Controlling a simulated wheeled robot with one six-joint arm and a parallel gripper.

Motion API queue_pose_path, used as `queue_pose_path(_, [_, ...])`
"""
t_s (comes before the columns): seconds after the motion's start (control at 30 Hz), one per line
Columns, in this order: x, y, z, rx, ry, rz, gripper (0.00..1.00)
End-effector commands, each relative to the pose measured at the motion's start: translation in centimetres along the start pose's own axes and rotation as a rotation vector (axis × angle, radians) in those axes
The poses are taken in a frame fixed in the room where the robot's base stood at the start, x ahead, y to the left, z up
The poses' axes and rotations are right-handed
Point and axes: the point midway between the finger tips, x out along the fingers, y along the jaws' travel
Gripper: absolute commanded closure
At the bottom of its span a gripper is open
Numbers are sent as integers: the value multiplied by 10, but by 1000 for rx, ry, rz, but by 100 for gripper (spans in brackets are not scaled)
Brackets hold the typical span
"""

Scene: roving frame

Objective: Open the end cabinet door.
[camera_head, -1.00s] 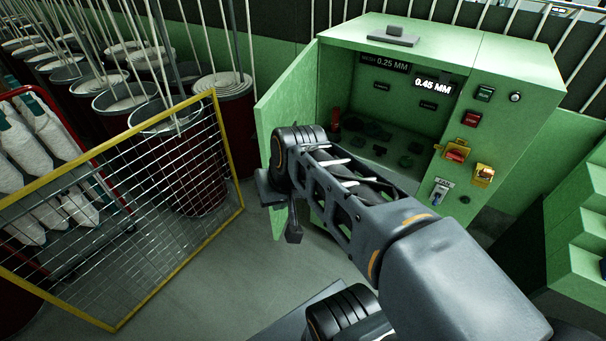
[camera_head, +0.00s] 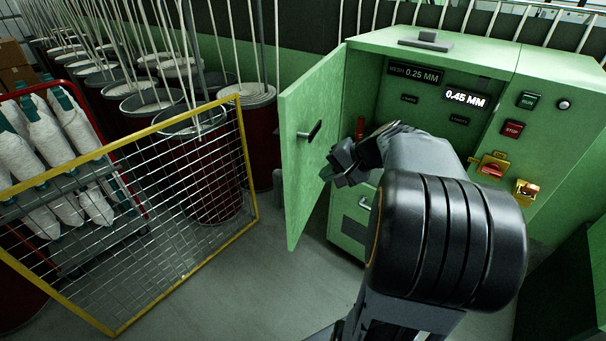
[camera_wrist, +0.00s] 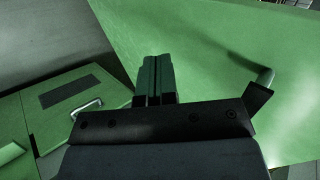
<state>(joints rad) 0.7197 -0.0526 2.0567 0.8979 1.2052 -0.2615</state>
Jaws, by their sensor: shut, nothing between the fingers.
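The green end cabinet door (camera_head: 300,175) stands swung out to the left of the cabinet's open front. A dark handle (camera_head: 315,131) shows on the face toward me. My gripper (camera_head: 338,165) is on the right side of the door, in front of the opening, below and right of the handle. In the wrist view its fingers (camera_wrist: 153,75) are together and empty, with the door (camera_wrist: 215,50) beyond them and the handle (camera_wrist: 264,80) to their right. I cannot tell whether the fingers touch the door.
The green cabinet (camera_head: 420,50) has display panels, buttons and yellow switches. Lower panels with a pale handle (camera_wrist: 87,108) show in the wrist view. A yellow-framed mesh fence (camera_head: 190,170) stands to the left, before dark red drums (camera_head: 262,135). Grey floor lies between fence and cabinet.

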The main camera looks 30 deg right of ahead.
Motion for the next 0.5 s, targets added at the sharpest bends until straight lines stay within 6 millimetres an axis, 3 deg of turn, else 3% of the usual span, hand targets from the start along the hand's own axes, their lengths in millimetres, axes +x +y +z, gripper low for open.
queue_pose_path(0.2, [40, 0, 2, 0, -6, 3, 100])
queue_pose_path(0.5, [63, -23, 1, -2, -3, 3, 100])
